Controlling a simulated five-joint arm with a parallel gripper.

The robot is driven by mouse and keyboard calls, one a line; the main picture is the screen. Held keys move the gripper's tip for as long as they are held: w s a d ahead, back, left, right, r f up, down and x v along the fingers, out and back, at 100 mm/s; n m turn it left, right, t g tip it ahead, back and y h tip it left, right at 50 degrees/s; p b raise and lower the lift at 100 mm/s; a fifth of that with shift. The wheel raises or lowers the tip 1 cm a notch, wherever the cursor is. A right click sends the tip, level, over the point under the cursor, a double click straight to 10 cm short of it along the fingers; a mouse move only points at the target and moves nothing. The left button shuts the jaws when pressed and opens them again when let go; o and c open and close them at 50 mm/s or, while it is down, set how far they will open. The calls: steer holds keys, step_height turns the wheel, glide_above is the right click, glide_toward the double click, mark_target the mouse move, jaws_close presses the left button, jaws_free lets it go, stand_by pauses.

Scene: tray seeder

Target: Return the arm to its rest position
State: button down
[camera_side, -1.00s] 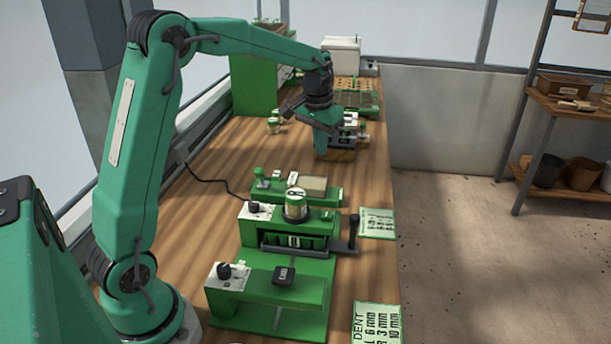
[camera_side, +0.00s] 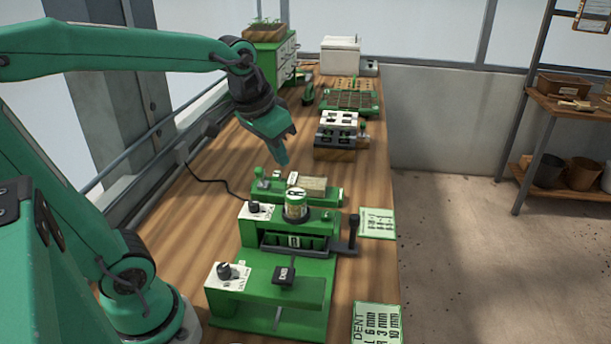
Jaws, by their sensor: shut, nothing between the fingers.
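My green arm reaches in from the left. My gripper (camera_side: 281,155) is shut and empty. It hangs pointing down above the wooden bench (camera_side: 217,205), left of the rack with white blocks and behind the green unit with a pale block on it. It appears to touch nothing, though its exact height above the bench is hard to tell.
Below my gripper stand a green unit with a pale block (camera_side: 313,186), a green seeder (camera_side: 290,241) holding a jar (camera_side: 296,208), and a black-knobbed press (camera_side: 268,300). Behind are a white-block rack (camera_side: 337,134), a seed tray (camera_side: 350,101) and a green drawer cabinet (camera_side: 268,58).

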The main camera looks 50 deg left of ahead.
steer(key=s+d+f+t, duration=0.1)
steer(key=s+d+f, duration=0.1)
steer(key=s, duration=0.6)
steer(key=shift+s+d+f+m, duration=0.25)
steer(key=shift+s+f+m, duration=0.05)
steer(key=shift+s+m, duration=0.1)
